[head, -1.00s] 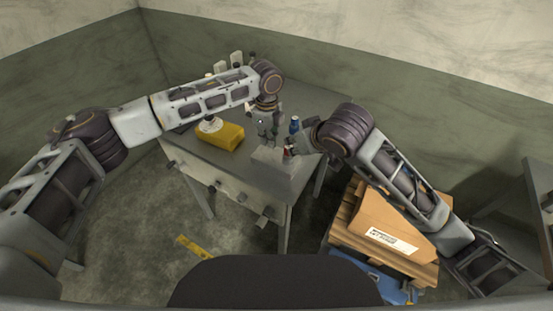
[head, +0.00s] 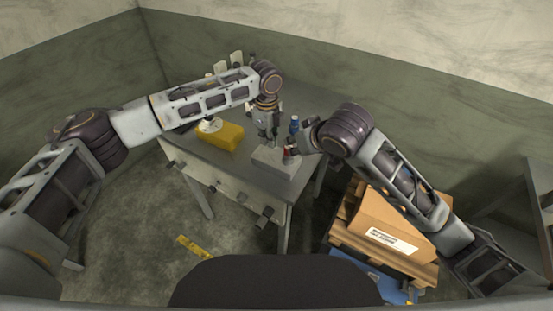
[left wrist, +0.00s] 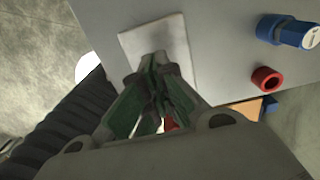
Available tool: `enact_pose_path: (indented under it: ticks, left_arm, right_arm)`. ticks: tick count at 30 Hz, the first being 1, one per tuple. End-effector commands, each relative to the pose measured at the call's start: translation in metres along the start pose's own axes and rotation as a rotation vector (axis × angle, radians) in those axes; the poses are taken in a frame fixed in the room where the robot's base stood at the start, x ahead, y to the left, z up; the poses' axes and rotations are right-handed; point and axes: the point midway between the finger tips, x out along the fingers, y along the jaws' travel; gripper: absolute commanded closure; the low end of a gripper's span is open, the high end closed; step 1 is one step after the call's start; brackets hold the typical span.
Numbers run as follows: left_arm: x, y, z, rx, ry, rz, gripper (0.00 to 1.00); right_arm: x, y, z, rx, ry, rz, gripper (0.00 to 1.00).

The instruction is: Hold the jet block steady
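A light grey block (head: 275,161), which I take for the jet block, lies near the front right corner of the table. It shows as a pale rectangle (left wrist: 180,45) in the left wrist view. My left gripper (head: 270,140) points down at it. Its green-padded fingers (left wrist: 157,64) come together at the tips over the pale face; whether they touch it I cannot tell. My right gripper (head: 291,151) is at the block's right side, small and dark beside a red piece, so its fingers are unclear.
A yellow block (head: 220,137) lies left on the grey table (head: 240,167). A blue-capped item (head: 295,124) stands behind the right gripper.

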Motion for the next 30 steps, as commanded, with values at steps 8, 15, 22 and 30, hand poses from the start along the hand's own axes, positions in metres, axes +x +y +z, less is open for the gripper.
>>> enact_pose_path:
  ticks: [8, 15, 22, 30]
  left_arm:
    - [0.002, 0.000, 0.000, 0.000, 0.000, 0.000, 1.00]
    - [0.006, 0.000, 0.000, 0.000, 0.000, 0.000, 1.00]
    - [0.011, 0.000, 0.000, 0.000, 0.000, 0.000, 1.00]
    - [0.015, 0.000, 0.000, 0.000, 0.000, 0.000, 1.00]
  right_arm:
    - [0.000, 0.000, 0.000, 0.000, 0.000, 0.000, 0.64]
    - [0.000, 0.000, 0.000, 0.000, 0.000, 0.000, 0.64]
    - [0.000, 0.000, 0.000, 0.000, 0.000, 0.000, 0.64]
    - [0.000, 0.000, 0.000, 0.000, 0.000, 0.000, 0.64]
